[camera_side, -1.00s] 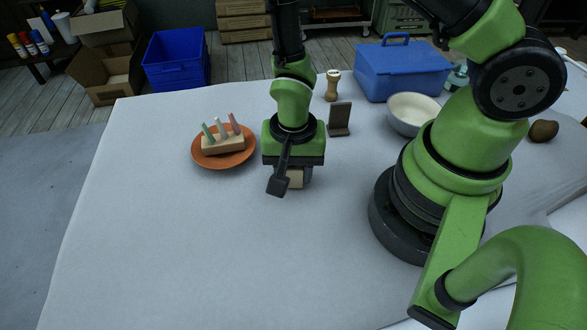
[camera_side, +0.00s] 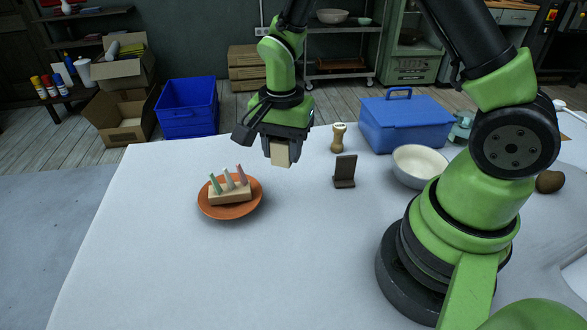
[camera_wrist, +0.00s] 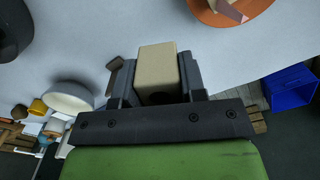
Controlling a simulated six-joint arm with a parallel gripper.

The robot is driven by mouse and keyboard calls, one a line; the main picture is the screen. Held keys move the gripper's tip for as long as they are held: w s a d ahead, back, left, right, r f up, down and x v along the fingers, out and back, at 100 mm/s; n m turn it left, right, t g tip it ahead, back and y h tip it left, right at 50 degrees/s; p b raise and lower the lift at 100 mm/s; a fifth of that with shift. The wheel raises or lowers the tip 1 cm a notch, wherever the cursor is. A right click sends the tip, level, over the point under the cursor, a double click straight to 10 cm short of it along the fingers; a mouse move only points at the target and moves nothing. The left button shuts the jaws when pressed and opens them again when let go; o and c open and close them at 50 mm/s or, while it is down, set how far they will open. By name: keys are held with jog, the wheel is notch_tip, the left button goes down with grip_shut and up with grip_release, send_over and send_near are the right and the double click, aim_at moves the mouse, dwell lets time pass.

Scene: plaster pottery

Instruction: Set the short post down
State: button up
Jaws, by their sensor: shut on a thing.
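A tan, square-sided block (camera_side: 281,154), which I take for the short post, is held in my gripper (camera_side: 282,141). It hangs upright below the jaws, clear of the white tabletop. In the wrist view the block (camera_wrist: 158,68) sits between the two dark fingers of my gripper (camera_wrist: 158,80), one on each side. The fingers are shut on it. Its lower end has nothing touching it in the side view. Its upper part is hidden by the gripper.
An orange plate (camera_side: 252,203) with a wooden block (camera_side: 230,194) bearing three coloured pegs lies to the left. The front table is clear.

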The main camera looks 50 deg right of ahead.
jog(key=w+d+m, duration=0.4)
jog(key=w+d, duration=0.1)
jog(key=d, duration=0.5)
notch_tip(320, 180, down, 9)
jog(key=shift+w+r, duration=0.1)
jog(key=shift+f, duration=0.4)
jog(key=o, duration=1)
jog(key=shift+f, duration=0.15)
